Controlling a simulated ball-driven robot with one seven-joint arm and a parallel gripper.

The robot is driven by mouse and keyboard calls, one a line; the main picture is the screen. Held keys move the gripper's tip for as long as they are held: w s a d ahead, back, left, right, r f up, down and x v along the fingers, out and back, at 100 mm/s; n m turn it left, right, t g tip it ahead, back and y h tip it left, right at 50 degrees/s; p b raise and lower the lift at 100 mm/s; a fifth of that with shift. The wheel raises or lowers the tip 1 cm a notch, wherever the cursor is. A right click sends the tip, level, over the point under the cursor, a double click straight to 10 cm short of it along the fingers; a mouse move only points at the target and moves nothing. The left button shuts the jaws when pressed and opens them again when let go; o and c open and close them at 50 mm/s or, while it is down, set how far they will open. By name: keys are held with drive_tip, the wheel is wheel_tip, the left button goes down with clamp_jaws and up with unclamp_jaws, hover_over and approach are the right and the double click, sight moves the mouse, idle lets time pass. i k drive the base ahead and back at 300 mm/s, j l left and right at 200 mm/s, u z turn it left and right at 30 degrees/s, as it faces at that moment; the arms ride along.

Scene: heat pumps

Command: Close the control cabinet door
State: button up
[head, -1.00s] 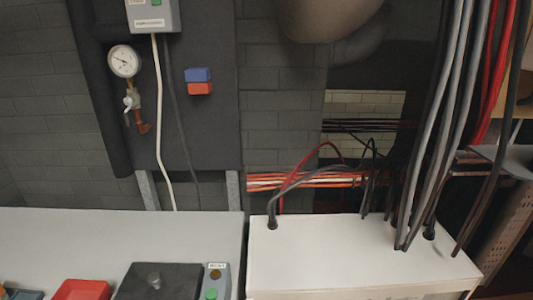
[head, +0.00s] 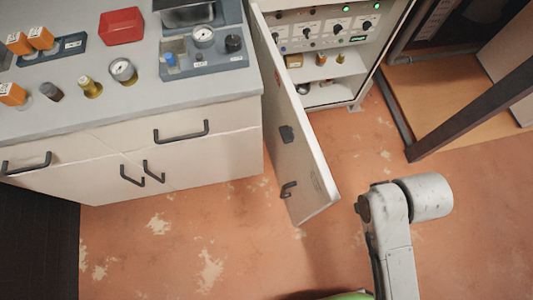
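The control cabinet (head: 374,66) stands at the upper middle right, with a grey panel of knobs and green lights and shelves holding small parts. Its white door (head: 300,150) is hinged on the left side and stands open, swung out toward me beside the counter. A dark handle (head: 288,189) and a dark latch piece (head: 286,135) are on the door's face. Part of my arm shows at the lower right, to the right of the door's free edge and apart from it. My gripper is not in view.
A counter (head: 110,129) with drawers and dark handles stands left of the door, bearing a red bin (head: 121,26), gauges and orange parts. A dark slanted beam (head: 478,108) and wooden boards are at the right. The worn orange floor (head: 190,240) is open in front.

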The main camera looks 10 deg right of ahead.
sight(308, 187)
drive_tip(key=k+j, duration=0.35)
drive_tip(key=k, duration=0.15)
drive_tip(key=j, duration=1.2)
drive_tip(key=i+z, duration=0.05)
